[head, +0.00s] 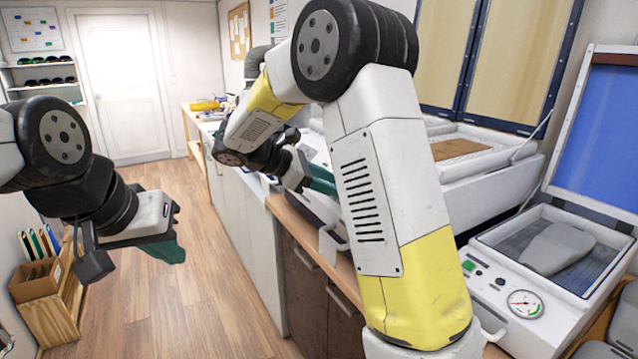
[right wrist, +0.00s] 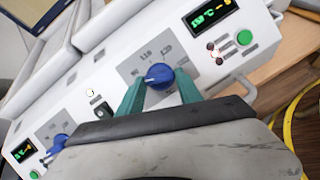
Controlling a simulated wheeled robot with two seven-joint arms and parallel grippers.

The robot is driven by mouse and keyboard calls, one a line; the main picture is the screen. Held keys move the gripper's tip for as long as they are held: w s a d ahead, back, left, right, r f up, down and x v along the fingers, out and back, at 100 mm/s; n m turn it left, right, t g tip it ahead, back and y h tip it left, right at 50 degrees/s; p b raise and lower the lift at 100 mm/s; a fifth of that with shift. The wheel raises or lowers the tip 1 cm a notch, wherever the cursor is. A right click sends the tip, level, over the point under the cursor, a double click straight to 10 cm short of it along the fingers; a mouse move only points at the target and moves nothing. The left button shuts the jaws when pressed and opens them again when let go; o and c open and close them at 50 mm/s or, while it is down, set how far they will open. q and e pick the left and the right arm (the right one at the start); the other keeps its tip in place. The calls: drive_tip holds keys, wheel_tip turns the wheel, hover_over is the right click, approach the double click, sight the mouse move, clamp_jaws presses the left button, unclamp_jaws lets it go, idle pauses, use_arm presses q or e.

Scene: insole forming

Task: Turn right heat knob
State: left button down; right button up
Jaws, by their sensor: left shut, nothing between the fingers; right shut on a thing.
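The right heat knob (right wrist: 158,76) is a blue round knob with a pale pointer mark, on the white control panel in the right wrist view. My right gripper (right wrist: 157,88) has its green fingers on either side of this knob, shut on it. In the head view my right arm crosses the middle, and its green fingers (head: 322,180) are partly hidden behind the arm; the knob is hidden there. A second blue knob (right wrist: 58,143) sits at the lower left of the panel. My left gripper (head: 168,250) is shut and empty, hanging above the floor at the left.
A lit display (right wrist: 210,14) and a green button (right wrist: 244,38) sit right of the knob. A press with a gauge (head: 524,304) and raised blue lid (head: 600,135) stands at right. A wooden box of insoles (head: 36,280) is at left. The middle floor is clear.

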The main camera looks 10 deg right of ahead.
drive_tip(key=shift+s+n+t, duration=0.1)
drive_tip(key=shift+n+t, duration=0.35)
drive_tip(key=shift+n, duration=0.8)
drive_tip(key=shift+s+n+t, duration=0.1)
drive_tip(key=shift+n+t, duration=0.35)
drive_tip(key=shift+n, duration=0.8)
drive_tip(key=o, duration=1.4)
drive_tip(key=v, duration=0.7)
drive_tip(key=shift+s+a+r, duration=0.15)
drive_tip(key=shift+a+r, duration=0.1)
